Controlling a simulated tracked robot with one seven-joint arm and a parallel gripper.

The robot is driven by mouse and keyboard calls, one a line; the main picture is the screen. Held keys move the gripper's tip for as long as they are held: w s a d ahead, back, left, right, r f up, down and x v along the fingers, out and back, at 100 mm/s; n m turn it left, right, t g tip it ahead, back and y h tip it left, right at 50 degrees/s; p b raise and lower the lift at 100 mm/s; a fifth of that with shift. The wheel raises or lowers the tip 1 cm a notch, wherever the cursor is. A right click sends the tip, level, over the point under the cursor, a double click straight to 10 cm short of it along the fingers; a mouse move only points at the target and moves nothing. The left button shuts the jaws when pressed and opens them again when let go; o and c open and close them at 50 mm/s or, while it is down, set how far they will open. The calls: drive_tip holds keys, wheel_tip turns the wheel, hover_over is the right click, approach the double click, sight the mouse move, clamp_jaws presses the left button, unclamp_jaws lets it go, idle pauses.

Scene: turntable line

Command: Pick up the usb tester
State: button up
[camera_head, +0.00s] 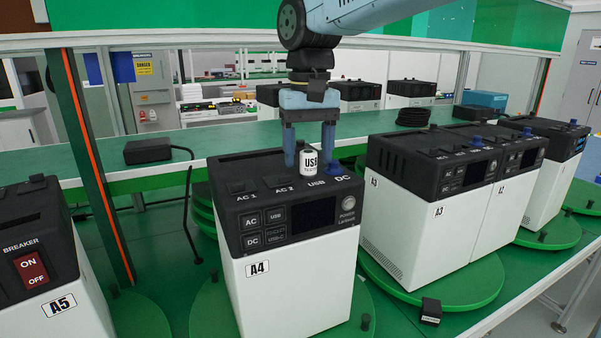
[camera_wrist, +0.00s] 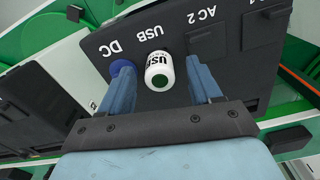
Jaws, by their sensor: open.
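The usb tester is a small white cylinder with a dark cap and "USB" print. It (camera_head: 311,162) stands on the top panel of the black-and-white unit A4 (camera_head: 290,290), at the USB spot. My gripper (camera_head: 308,160) points down over A4 with its two blue fingers apart, one on each side of the tester. In the wrist view the tester (camera_wrist: 159,72) lies between the open fingers (camera_wrist: 160,80), with a visible gap to the right finger. Contact with the left finger cannot be told.
A blue plug (camera_head: 333,167) stands at the DC spot right beside the tester; it also shows in the wrist view (camera_wrist: 122,68), close to the left finger. Unit A3 (camera_head: 420,235) stands to the right and unit A5 (camera_head: 50,300) to the left. A small black box (camera_head: 431,311) lies in front of A3.

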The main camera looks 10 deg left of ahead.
drive_tip(key=shift+f, duration=0.8)
clamp_jaws()
drive_tip(key=shift+r, duration=0.15)
